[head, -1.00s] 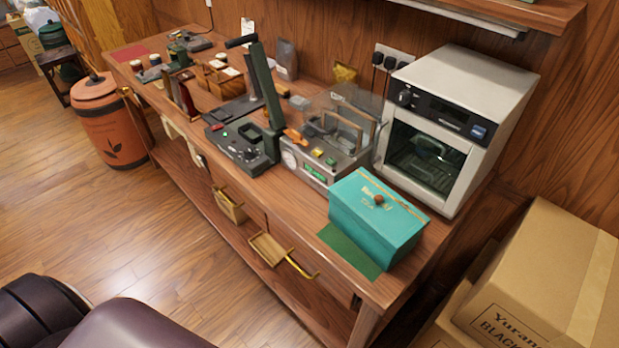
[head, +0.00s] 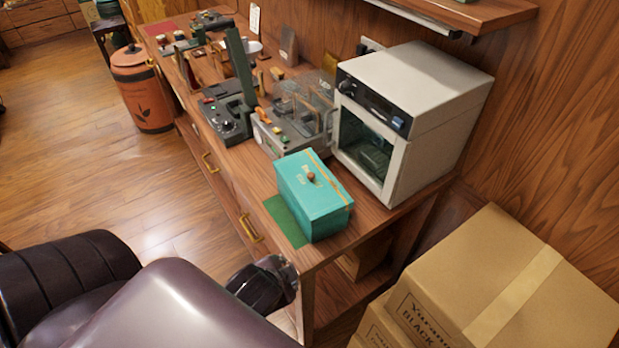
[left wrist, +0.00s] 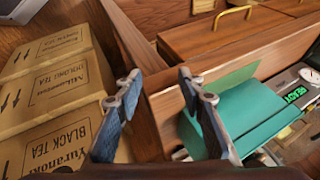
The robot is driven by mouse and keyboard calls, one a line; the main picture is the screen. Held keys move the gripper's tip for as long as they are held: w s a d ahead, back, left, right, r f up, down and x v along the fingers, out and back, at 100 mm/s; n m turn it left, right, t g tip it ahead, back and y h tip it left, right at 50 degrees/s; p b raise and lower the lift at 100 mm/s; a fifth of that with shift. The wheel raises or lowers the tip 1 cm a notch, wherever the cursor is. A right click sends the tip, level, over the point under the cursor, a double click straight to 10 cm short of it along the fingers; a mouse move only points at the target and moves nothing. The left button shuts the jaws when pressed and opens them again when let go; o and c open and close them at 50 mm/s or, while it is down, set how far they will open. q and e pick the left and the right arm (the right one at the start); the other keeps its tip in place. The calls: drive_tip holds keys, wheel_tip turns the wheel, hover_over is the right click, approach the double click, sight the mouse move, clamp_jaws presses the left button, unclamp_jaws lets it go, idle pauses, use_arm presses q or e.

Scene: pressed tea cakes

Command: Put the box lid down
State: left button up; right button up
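The teal box (head: 318,208) stands on a green mat (head: 285,222) at the near right end of the wooden bench. In the left wrist view the teal box (left wrist: 250,108) is at the right, partly behind one finger. My left gripper (left wrist: 158,82) is open and empty, with its fingers apart beside the bench end. A dark arm part of mine shows low in the head view, beside the bench. My right gripper is not in view.
A white oven (head: 412,115) stands right behind the box. A device with a clear cover (head: 290,130) and a dark press (head: 228,115) stand farther along the bench. Cardboard boxes (head: 500,285) are stacked at the right of the bench end. Brass drawer handles (head: 250,228) stick out in front.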

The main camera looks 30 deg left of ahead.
use_arm(q)
drive_tip(key=w+a+r+m+t+y, duration=0.4)
drive_tip(key=w+a+r+m+t, duration=0.25)
drive_tip(key=r+m, duration=0.5)
drive_tip(key=w+d+r+m+t, duration=0.35)
drive_tip(key=r+m, duration=0.45)
drive_tip(key=m, duration=0.6)
drive_tip(key=m+t+h+b, duration=0.1)
drive_tip(key=b, duration=0.4)
approach(310, 179)
drive_tip(key=w, duration=0.2)
drive_tip(key=shift+w+a+p, duration=0.45)
drive_tip(key=shift+w+p, duration=0.05)
drive_tip(key=shift+p, duration=0.3)
drive_tip(key=shift+w+a, duration=0.15)
drive_tip(key=shift+w, duration=0.2)
drive_tip(key=p+x, duration=0.2)
drive_tip(key=x, duration=0.3)
drive_tip(key=shift+w+a, duration=0.15)
drive_tip(key=shift+w, duration=0.2)
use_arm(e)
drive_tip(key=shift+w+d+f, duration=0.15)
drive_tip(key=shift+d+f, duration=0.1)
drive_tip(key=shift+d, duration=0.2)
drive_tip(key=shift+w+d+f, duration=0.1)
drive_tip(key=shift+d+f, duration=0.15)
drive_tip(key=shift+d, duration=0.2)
